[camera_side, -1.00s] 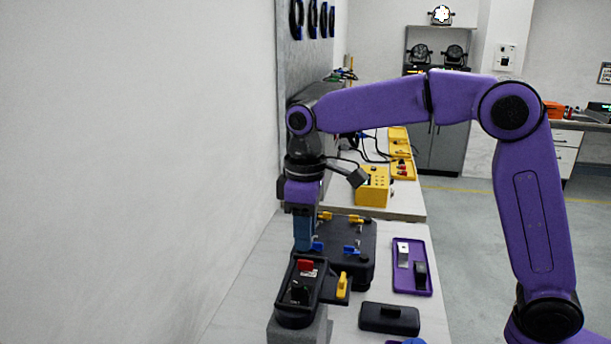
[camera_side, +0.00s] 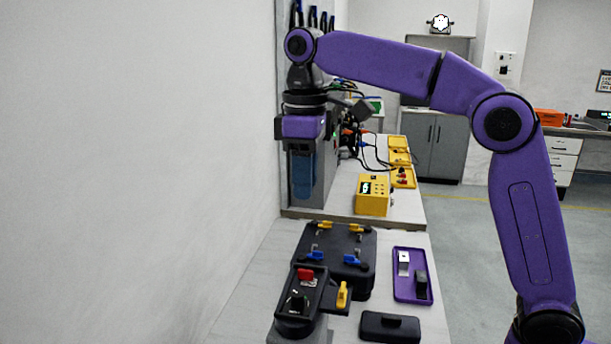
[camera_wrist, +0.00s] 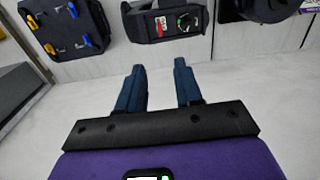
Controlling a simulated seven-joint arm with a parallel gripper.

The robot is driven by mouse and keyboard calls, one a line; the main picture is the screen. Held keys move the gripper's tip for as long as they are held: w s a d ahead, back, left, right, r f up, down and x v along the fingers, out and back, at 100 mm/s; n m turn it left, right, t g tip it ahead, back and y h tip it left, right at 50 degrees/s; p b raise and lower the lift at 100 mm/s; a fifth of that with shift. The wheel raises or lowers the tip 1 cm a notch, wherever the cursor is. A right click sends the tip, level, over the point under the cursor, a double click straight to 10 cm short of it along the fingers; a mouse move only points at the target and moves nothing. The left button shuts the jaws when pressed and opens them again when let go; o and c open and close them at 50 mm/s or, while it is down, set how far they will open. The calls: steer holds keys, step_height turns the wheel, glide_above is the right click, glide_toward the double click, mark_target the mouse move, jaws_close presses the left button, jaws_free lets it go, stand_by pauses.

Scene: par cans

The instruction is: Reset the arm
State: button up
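My gripper (camera_side: 303,192) is raised well above the bench in the side view, its blue fingers pointing down with nothing beneath them at that height. In the wrist view my gripper (camera_wrist: 160,75) shows two blue fingers set apart with a clear gap and nothing between them. The bench top (camera_side: 250,290) lies below.
A black case with yellow and blue latches (camera_side: 340,245) stands on the bench, near a black device with a red switch (camera_side: 305,275). A purple tray (camera_side: 412,290) and a black box (camera_side: 390,326) lie to the right. A yellow meter box (camera_side: 372,195) stands behind.

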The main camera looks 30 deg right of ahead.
stand_by(0.4)
steer(key=s+d+f+n, duration=0.1)
steer(key=s+d+f, duration=0.5)
steer(key=s, duration=0.4)
steer(key=s+d+f+n, duration=0.1)
steer(key=s+d+f, duration=0.5)
steer(key=s, duration=0.4)
steer(key=s+d+f+n, duration=0.1)
steer(key=s+d+f, duration=0.4)
steer(key=s, duration=0.5)
steer(key=shift+d+f, duration=0.4)
steer(key=shift+f, duration=0.55)
steer(key=shift+o, duration=0.3)
steer(key=shift+w, duration=0.1)
